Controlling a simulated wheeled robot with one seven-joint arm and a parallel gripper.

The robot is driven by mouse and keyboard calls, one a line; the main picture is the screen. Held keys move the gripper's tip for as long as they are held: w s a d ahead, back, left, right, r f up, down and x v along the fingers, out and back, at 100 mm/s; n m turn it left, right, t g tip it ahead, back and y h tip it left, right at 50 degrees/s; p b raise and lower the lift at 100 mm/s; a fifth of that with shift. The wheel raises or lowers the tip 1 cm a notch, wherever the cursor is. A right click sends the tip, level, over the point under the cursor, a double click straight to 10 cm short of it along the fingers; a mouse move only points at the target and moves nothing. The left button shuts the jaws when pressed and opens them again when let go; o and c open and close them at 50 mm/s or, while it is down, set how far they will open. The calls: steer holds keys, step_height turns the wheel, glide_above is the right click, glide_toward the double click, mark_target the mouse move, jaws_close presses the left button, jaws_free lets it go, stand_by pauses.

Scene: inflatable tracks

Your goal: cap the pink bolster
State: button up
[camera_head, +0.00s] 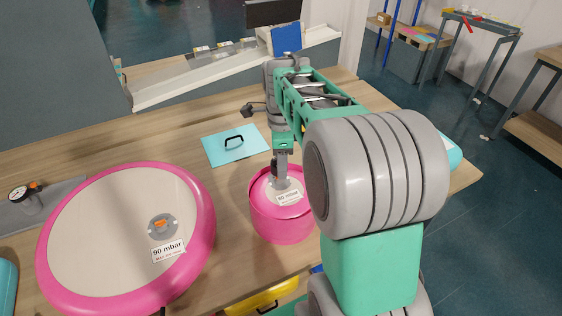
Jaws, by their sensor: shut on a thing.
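The pink bolster (283,227) is a short upright drum with a pale top, standing on the wooden bench in the middle of the camera_head view. A white pressure label (289,197) reading about 80 mbar lies on its top, towards the front. My gripper (280,181) points straight down over the bolster's top, just behind the label. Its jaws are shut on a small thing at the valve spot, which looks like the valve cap. The fingers hide most of this thing and the valve, so I cannot tell whether the cap is seated.
A large pink disc (110,235) with a grey valve and a 90 mbar label lies left. A turquoise panel with a black handle (228,146) lies behind the bolster. A pressure gauge (22,191) is far left. A yellow bin (264,297) sits at the front edge.

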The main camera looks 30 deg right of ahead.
steer(key=shift+f+b, duration=1.35)
steer(key=shift+f, duration=0.8)
steer(key=shift+r, duration=0.1)
steer(key=n, duration=0.3)
steer(key=shift+w+p, duration=0.1)
steer(key=shift+p, duration=0.3)
steer(key=n, duration=0.5)
steer(key=shift+w+r+p, duration=0.1)
steer(key=shift+w+p, duration=0.05)
steer(key=shift+p, duration=0.2)
steer(key=n, duration=0.7)
steer(key=shift+w+a+p, duration=0.1)
steer(key=shift+p, duration=0.3)
steer(key=o, duration=1.4)
step_height(320, 180, up, 8)
steer(key=shift+f+b, duration=0.2)
steer(key=shift+b, duration=0.35)
